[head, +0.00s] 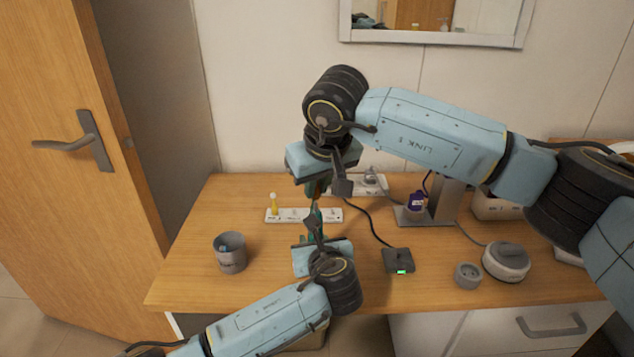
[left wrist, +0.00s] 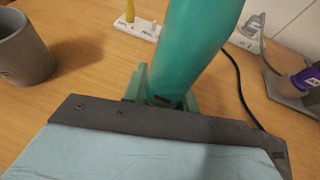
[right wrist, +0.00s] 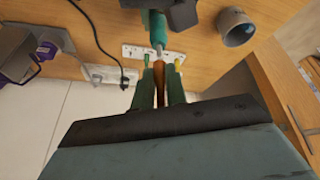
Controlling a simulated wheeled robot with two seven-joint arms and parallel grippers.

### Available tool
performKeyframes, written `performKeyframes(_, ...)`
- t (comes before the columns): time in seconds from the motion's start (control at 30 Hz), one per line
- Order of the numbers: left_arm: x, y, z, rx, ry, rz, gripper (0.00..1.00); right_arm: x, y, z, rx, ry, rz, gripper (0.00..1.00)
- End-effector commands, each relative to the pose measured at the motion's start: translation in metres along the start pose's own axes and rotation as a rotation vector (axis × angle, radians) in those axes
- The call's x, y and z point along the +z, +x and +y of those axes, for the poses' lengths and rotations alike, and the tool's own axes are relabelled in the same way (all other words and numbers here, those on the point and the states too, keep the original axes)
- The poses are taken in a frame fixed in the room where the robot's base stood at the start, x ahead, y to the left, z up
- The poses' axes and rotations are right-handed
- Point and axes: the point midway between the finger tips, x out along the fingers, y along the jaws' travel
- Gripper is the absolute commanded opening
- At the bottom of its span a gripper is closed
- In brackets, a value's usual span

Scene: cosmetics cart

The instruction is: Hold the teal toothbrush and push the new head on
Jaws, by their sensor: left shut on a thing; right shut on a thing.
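The teal toothbrush (left wrist: 197,45) stands roughly upright in my left gripper (left wrist: 163,92), which is shut on its handle. In the right wrist view the toothbrush (right wrist: 157,28) shows its thin metal shaft pointing toward my right gripper (right wrist: 160,88). That gripper is shut on an orange-brown brush head (right wrist: 159,78). The shaft and the head's near end are nearly in line and very close; I cannot tell whether they touch. In the head view my right gripper (head: 318,186) is above my left gripper (head: 312,240), and the arms partly hide the toothbrush.
A white holder strip (head: 290,215) with an upright yellow head (head: 274,204) lies just behind. A grey cup (head: 230,254) stands left. A black box with a green light (head: 398,261), its cable, and a purple-labelled item (head: 416,201) are right. The front left table is clear.

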Motion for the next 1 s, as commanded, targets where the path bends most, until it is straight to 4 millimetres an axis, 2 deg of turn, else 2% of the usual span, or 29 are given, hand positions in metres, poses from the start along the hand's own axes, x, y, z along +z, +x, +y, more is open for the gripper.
performKeyframes(1.0,0.001,0.000,0.000,0.000,0.000,-0.001,0.03,0.010,0.024,-0.001,0.000,0.001,0.001,0.00)
